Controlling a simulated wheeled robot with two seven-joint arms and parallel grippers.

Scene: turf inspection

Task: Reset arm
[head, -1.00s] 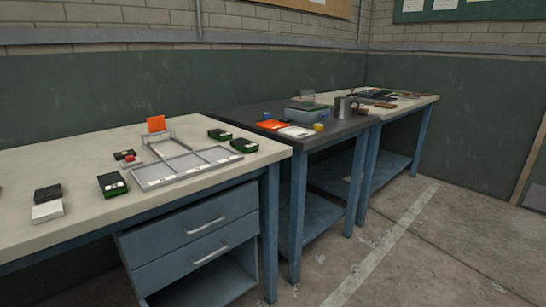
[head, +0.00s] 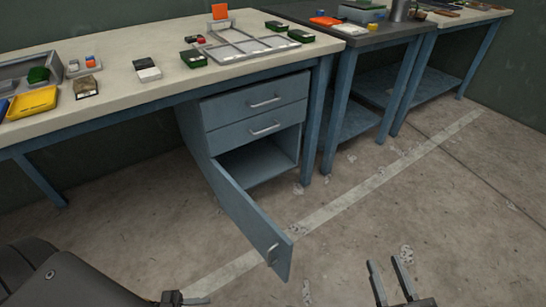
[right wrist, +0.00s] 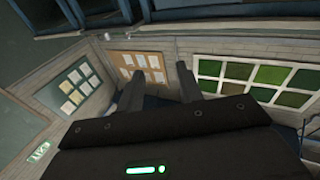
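My right gripper (head: 390,272) shows at the bottom right of the head view, its two fingers apart with nothing between them, over the bare floor. In the right wrist view its two fingers (right wrist: 160,88) also stand apart and empty, with a wall and boards behind them. My left arm comes in at the bottom left of the head view. The tip of my left gripper (head: 190,299) just shows at the bottom edge, mostly cut off, so its opening is unclear.
A cream-topped workbench (head: 130,92) carries a grey frame (head: 245,41), a yellow tray (head: 31,103) and small boxes. Under it, a drawer cabinet (head: 255,112) has its lower door (head: 245,222) swung open towards me. A dark-topped bench (head: 372,42) stands right. The floor (head: 420,200) at right is clear.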

